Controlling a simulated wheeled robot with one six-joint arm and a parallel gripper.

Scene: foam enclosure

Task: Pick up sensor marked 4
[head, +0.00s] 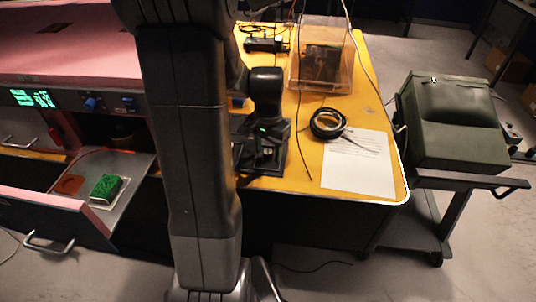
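No number 4 can be read anywhere, so I cannot tell which thing is the sensor marked 4. A small block with a green speckled top and pale sides (106,189) lies on a grey tray (126,168) at the lower left, in front of a dark opening in the pink-topped unit. What looks like my gripper (262,150) is a dark assembly with a small green light, over the yellow table, right of my large dark arm link. Its fingertips are not clear, and I cannot tell if it holds anything. My arm link hides the middle of the scene.
The yellow table (305,172) holds a paper sheet (358,163), a black cable coil (328,123) and a clear box (321,58). A green case (453,122) sits on a cart at right. An open drawer with a handle (48,243) juts out at lower left.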

